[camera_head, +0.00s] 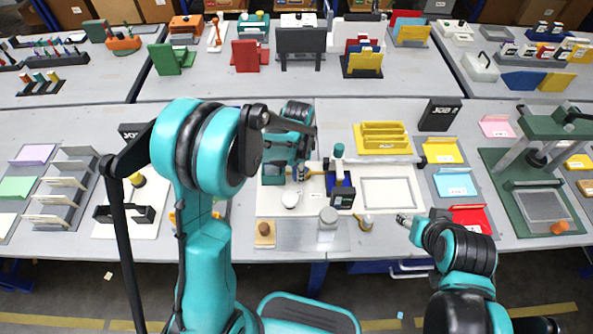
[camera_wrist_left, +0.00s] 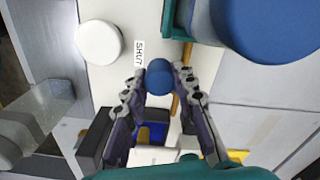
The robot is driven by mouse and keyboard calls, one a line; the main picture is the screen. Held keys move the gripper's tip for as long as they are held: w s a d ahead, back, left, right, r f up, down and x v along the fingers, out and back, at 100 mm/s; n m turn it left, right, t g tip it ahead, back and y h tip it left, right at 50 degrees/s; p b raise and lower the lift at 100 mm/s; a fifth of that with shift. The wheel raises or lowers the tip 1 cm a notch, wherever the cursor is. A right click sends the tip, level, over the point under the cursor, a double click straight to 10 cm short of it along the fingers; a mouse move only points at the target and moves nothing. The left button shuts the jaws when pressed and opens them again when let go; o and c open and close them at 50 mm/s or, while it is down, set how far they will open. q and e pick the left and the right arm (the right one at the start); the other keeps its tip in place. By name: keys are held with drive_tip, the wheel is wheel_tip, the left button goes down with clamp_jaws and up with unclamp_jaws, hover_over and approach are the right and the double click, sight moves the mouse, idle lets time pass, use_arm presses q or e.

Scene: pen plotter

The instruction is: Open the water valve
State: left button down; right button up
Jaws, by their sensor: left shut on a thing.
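A round blue knob (camera_wrist_left: 159,77), which looks like the valve's handle, sits beside a white label reading SHUT (camera_wrist_left: 139,55) in the left wrist view. My left gripper (camera_wrist_left: 160,84) is shut on the knob, one finger on each side. In the head view my left gripper (camera_head: 302,178) is low over the white board (camera_head: 270,182); the knob is hard to make out there. An orange-yellow bar (camera_wrist_left: 187,58) runs close to the knob. My right gripper (camera_head: 404,220) is small, above the table's front edge, away from the board; its jaws are too small to read.
A white round piece (camera_head: 289,200) is close to my left gripper. A black and blue holder (camera_head: 342,192) stands to its right. A clear jar (camera_head: 328,222) stands at the front on a grey plate. A yellow tray (camera_head: 382,137) lies behind to the right.

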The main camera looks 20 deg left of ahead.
use_arm(q)
drive_tip(key=n, duration=0.1)
drive_tip(key=d+n, duration=0.1)
drive_tip(key=n, duration=0.2)
drive_tip(key=shift+s+d, duration=0.1)
drive_tip(key=shift+d, duration=0.2)
drive_tip(key=n, duration=0.2)
drive_tip(key=d+n, duration=0.1)
drive_tip(key=n, duration=0.1)
drive_tip(key=shift+d+b, duration=0.2)
drive_tip(key=shift+b, duration=0.15)
drive_tip(key=n, duration=0.2)
drive_tip(key=w+d+n, duration=0.1)
drive_tip(key=n, duration=0.1)
drive_tip(key=shift+w+d+n, duration=0.1)
drive_tip(key=shift+d+n, duration=0.05)
drive_tip(key=shift+n, duration=0.15)
drive_tip(key=shift+w+d+n, duration=0.2)
drive_tip(key=shift+w+n, duration=0.1)
drive_tip(key=shift+n, duration=0.65)
drive_tip(key=shift+w+d+n, duration=0.2)
drive_tip(key=shift+w+n, duration=0.05)
drive_tip(key=shift+n, duration=0.7)
drive_tip(key=c, duration=1.2)
unclamp_jaws()
